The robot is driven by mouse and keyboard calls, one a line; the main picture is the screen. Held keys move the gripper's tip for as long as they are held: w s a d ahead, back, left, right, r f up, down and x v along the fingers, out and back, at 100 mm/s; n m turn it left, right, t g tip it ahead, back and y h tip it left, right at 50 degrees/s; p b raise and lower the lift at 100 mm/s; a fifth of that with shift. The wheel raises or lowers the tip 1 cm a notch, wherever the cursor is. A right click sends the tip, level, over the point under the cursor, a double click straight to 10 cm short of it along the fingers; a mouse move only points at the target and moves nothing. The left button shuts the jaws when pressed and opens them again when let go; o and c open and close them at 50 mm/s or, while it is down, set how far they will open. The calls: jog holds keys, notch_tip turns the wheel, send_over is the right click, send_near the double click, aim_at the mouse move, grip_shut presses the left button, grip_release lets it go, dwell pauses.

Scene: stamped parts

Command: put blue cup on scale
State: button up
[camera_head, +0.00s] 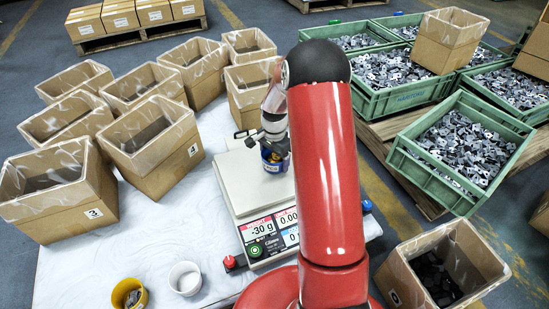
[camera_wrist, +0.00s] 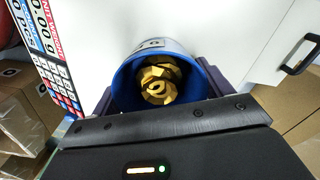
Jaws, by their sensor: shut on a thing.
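The blue cup (camera_wrist: 122,88) is between the fingers of my gripper (camera_wrist: 160,90) in the wrist view. It holds several yellow-gold metal parts (camera_wrist: 160,82). In the head view the blue cup (camera_head: 274,162) is at or just above the far part of the scale's pale plate (camera_head: 232,182); whether it touches the plate cannot be told. My gripper (camera_head: 274,135) is shut on it, partly hidden by my red arm. The scale's display reads -30 g in one field.
A yellow cup (camera_head: 129,294) with parts and a white cup (camera_head: 185,278) stand on the white table at the front. Several cardboard boxes (camera_head: 158,145) crowd the left. Green crates of metal parts (camera_head: 462,150) are at the right. An open box (camera_head: 442,268) stands front right.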

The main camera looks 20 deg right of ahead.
jog(key=shift+f, duration=0.2)
jog(key=o, duration=1.1)
jog(key=shift+r, duration=0.1)
jog(key=shift+o, duration=0.2)
jog(key=shift+r, duration=0.1)
